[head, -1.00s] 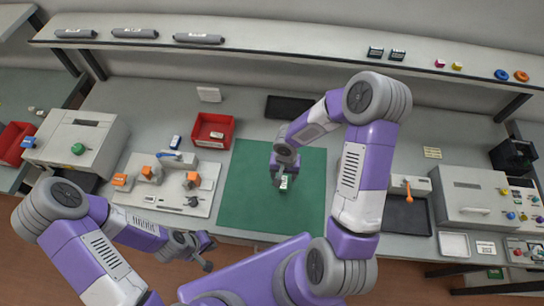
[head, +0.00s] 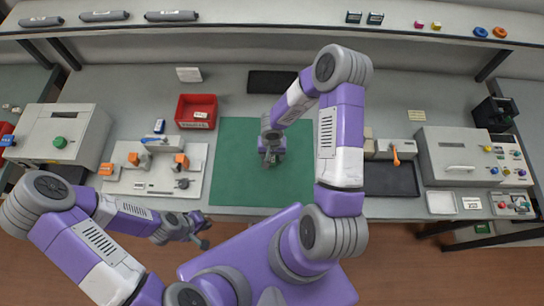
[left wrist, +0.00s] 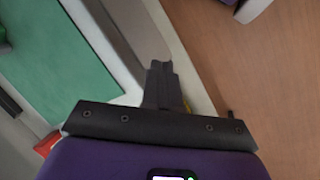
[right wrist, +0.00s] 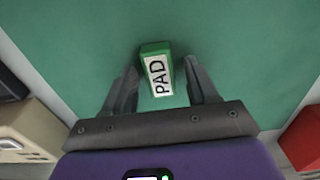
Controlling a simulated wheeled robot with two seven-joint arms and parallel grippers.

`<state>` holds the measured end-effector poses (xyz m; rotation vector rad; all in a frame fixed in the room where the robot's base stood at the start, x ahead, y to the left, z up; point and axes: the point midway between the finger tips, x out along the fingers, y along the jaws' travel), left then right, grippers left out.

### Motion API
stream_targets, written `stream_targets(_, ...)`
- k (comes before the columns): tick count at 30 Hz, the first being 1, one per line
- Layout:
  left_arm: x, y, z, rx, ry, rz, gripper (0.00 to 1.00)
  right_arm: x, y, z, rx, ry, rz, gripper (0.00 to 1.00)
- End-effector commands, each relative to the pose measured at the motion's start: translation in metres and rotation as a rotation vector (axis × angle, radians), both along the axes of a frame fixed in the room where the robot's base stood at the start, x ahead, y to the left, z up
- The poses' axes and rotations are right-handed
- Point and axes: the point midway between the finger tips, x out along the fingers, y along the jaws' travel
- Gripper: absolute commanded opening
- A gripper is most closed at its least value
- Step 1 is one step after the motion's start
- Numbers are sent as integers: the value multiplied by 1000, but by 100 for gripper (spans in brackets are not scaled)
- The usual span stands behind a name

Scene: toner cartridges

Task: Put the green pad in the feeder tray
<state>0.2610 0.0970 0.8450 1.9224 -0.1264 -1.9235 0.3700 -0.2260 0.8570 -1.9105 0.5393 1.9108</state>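The green pad (right wrist: 154,48) with a white "PAD" label lies on the green mat (head: 235,180). In the right wrist view it sits between the parted fingers of my right gripper (right wrist: 161,68), with gaps on both sides. In the head view my right gripper (head: 269,162) points down over the mat and hides the pad. My left gripper (head: 203,232) is empty near the bench's front edge; its fingers (left wrist: 160,82) are together. A dark shallow tray (head: 390,180) lies right of the mat and another dark tray (head: 272,82) behind it; I cannot tell which is the feeder tray.
A red bin (head: 196,112) stands behind the mat's left corner. A white board with orange clamps (head: 150,185) is to the left. A beige unit with an orange lever (head: 395,150) and a large machine (head: 460,155) are to the right. The mat is otherwise clear.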

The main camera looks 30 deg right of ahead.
Motion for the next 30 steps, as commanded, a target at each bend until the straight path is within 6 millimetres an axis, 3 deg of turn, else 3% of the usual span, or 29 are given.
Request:
stream_targets(1,0,0,0,0,0,0,0,0,0,0,0,0,0,49)
stream_targets(11,0,0,0,0,0,0,0,0,0,0,0,0,0,0)
stream_targets(20,0,0,1,0,0,0,0,1,-1,9,-2,-3,-1,0)
stream_targets(30,0,0,10,0,0,0,0,1,0,75,-1,-4,-1,0)
